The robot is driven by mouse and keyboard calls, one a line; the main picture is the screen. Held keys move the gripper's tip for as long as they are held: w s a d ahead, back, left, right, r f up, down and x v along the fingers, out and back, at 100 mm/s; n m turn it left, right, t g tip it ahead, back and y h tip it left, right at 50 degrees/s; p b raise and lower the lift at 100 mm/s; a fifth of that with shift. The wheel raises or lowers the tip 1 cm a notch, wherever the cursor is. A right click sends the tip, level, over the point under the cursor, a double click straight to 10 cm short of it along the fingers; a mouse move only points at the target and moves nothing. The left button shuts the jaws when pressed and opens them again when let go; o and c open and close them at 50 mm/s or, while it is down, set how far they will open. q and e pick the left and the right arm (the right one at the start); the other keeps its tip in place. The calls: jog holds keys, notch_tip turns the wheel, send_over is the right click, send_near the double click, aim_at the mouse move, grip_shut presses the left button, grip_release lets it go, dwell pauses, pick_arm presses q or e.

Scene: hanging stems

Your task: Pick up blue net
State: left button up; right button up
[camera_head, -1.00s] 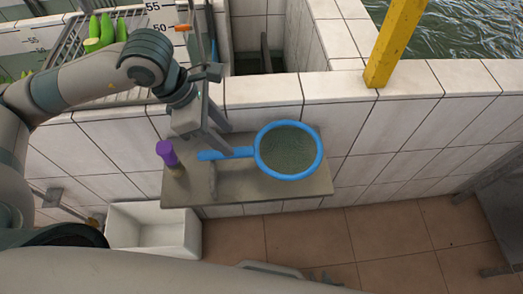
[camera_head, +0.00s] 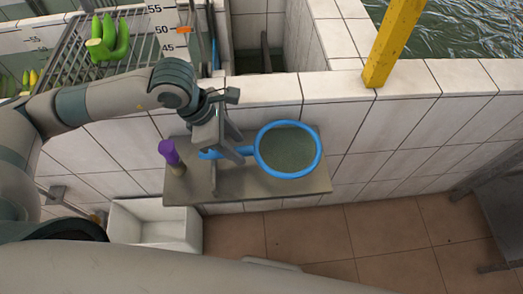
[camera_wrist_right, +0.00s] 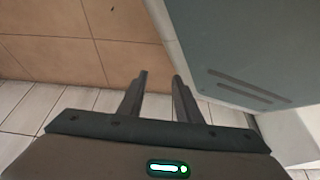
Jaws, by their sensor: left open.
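The blue net (camera_head: 288,152) lies on a grey shelf in the head view, its round hoop to the right and its handle pointing left. My left gripper (camera_head: 229,170) is open over the handle, its fingers pointing down. The fingers hide part of the handle, and the handle's left end shows just left of them. I cannot tell whether either finger touches the handle. My right gripper (camera_wrist_right: 160,77) shows in the right wrist view, its fingers apart with nothing between them, above tiled floor.
A purple-topped bottle (camera_head: 170,153) stands on the shelf (camera_head: 260,186), close left of my left gripper. A white bin (camera_head: 155,226) is below. A yellow post (camera_head: 392,45) stands on the tiled wall at right.

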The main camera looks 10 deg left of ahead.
aim_at(239, 149)
pick_arm(q)
jog(key=p+x, duration=0.1)
jog(key=x, duration=0.2)
jog(key=shift+w+d+f, duration=0.1)
jog(key=shift+d+f, duration=0.1)
jog(key=shift+f, duration=0.35)
pick_arm(e)
jog(key=s+d+f+g, duration=0.1)
jog(key=s+d+g, duration=0.1)
jog(key=s, duration=0.5)
jog(key=shift+s+d+f+h, duration=0.2)
jog(key=shift+s+d+h, duration=0.15)
jog(key=shift+d, duration=0.1)
jog(key=shift+w, duration=0.1)
pick_arm(q)
grip_shut()
